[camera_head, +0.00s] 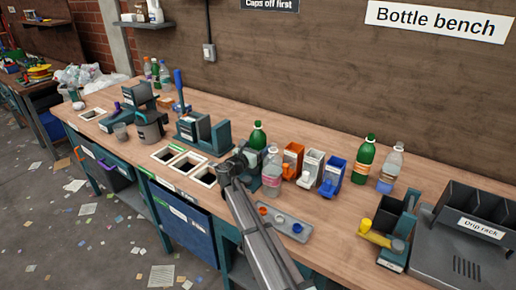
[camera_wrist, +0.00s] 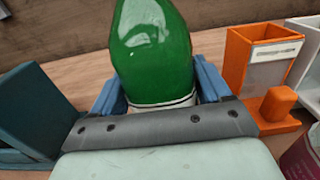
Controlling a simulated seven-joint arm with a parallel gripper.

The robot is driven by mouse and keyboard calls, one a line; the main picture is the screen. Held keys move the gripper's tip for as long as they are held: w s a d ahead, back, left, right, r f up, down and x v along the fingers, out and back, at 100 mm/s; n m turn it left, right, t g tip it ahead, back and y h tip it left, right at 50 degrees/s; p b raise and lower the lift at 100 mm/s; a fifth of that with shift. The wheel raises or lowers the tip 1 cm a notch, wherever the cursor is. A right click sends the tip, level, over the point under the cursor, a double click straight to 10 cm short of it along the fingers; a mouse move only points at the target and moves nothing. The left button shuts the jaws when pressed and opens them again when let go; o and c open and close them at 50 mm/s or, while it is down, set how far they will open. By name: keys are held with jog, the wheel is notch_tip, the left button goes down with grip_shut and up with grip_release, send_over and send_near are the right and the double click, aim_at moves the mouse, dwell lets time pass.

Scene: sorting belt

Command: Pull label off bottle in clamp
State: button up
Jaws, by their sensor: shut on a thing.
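In the wrist view a green bottle (camera_wrist: 155,50) stands upright between the blue fingers of my gripper (camera_wrist: 160,95), which is shut on it. A white band with dark lines, apparently its label (camera_wrist: 165,103), shows low on the bottle, partly hidden by the gripper. In the head view the bottle's green top (camera_head: 257,135) rises just behind my gripper (camera_head: 246,158). A teal clamp-like device with a grey block and blue lever (camera_head: 195,128) stands left of my gripper. No bottle is visible in it.
A clear bottle with a pink label (camera_head: 271,180) stands close at the right of my gripper. Orange (camera_head: 292,160), white (camera_head: 311,168) and blue (camera_head: 333,177) dispensers stand beyond it. A grey cap tray (camera_head: 284,223) lies in front. Framed openings (camera_head: 180,163) are at left.

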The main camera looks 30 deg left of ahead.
aim_at(258, 122)
jog(key=shift+r, duration=1.5)
dwell(0.7)
jog(key=shift+r, duration=2.35)
jog(key=shift+r, duration=0.1)
jog(key=shift+r, duration=2.4)
jog(key=shift+r, duration=0.2)
jog(key=shift+r, duration=2.3)
jog(key=shift+r, duration=0.1)
jog(key=shift+r, duration=0.9)
